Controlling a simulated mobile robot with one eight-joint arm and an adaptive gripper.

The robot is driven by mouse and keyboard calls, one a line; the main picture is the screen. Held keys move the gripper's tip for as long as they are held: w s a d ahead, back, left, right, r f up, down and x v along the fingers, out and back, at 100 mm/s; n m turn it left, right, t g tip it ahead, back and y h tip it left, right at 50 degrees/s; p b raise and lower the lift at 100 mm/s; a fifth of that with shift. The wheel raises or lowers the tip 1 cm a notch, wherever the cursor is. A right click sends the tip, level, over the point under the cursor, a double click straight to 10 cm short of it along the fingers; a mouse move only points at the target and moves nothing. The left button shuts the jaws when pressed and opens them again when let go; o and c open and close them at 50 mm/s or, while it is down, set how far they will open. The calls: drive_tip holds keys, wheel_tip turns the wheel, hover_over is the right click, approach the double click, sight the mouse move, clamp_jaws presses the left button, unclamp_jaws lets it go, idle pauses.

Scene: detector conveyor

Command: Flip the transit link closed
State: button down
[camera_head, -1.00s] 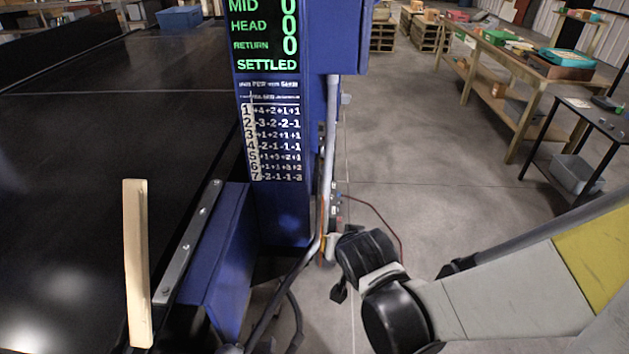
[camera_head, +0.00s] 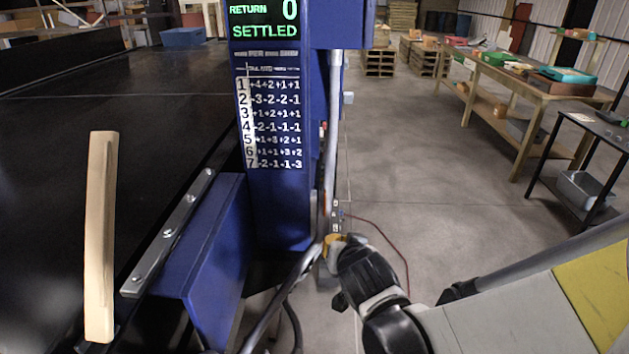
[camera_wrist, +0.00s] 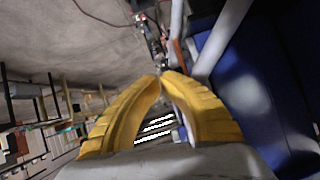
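My gripper (camera_head: 334,246) is beside the right side of the blue column, low down. In the wrist view its yellow fingers (camera_wrist: 160,76) come together at the tips, with no object seen between them. An orange strip (camera_wrist: 181,52) runs along a pale pipe beyond the fingertips. A small grey fitting with dark parts (camera_wrist: 152,38) is also just beyond the tips. In the head view small fittings (camera_head: 337,208) sit on the column's side above my gripper. I cannot tell which of these parts is the transit link, nor its position.
The blue column (camera_head: 277,205) carries a number chart and a display reading SETTLED. A black conveyor (camera_head: 50,140) with a wooden bar (camera_head: 100,235) is at left. A red cable (camera_head: 385,232) lies on the floor. Workbenches (camera_head: 525,90) stand at right; the floor between is open.

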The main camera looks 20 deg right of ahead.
drive_tip(key=shift+w+d+f, duration=0.1)
drive_tip(key=shift+w+f, duration=0.05)
drive_tip(key=shift+w, duration=0.15)
idle(0.5)
